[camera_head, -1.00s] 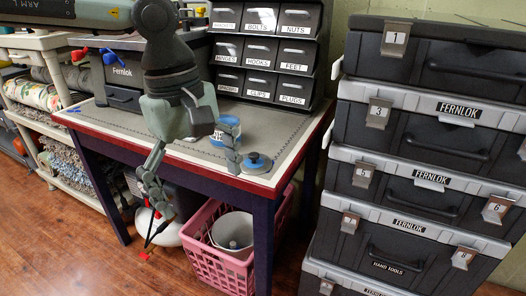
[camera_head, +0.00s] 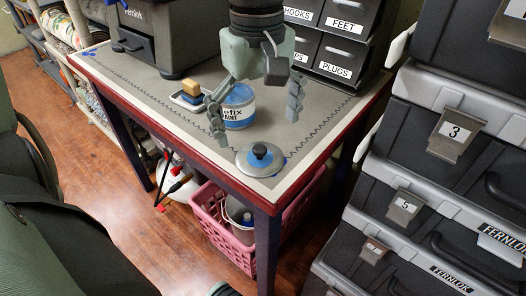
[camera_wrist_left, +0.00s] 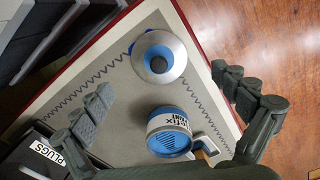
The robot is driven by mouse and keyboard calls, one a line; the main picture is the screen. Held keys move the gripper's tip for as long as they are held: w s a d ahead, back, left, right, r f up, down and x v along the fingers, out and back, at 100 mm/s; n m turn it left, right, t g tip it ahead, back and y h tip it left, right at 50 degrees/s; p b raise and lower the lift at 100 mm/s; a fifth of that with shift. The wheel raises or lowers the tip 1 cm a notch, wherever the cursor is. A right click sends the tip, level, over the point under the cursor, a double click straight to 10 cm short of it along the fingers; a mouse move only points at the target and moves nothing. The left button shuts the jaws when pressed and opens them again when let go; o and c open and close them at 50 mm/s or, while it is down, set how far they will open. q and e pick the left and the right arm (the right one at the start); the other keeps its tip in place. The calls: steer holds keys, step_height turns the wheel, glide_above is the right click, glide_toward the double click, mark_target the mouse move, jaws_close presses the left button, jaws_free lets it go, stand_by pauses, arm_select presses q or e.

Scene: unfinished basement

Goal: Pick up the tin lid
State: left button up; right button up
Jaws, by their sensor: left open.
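The tin lid (camera_head: 262,160) is a round grey disc with a blue ring and a dark knob. It lies flat at the table's front corner, and it also shows in the left wrist view (camera_wrist_left: 159,57). Behind it stands the paint tin (camera_head: 238,115), white and blue, its blue top facing up in the left wrist view (camera_wrist_left: 168,134). My left gripper (camera_head: 254,112) is open and empty above the table, fingers wide apart and pointing down. The lid is apart from both fingers. My right gripper is not in view.
The table (camera_head: 150,84) has a red edge. A small tray with a sponge (camera_head: 191,92) sits left of the tin. Labelled drawers (camera_head: 336,60) stand behind, and stacked tool cases (camera_head: 440,140) at right. A pink basket (camera_head: 222,228) is under the table.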

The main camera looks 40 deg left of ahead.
mark_target(259, 148)
arm_select(q)
step_height(259, 148, down, 5)
steer(key=shift+r, duration=0.1)
steer(key=c, duration=2.3)
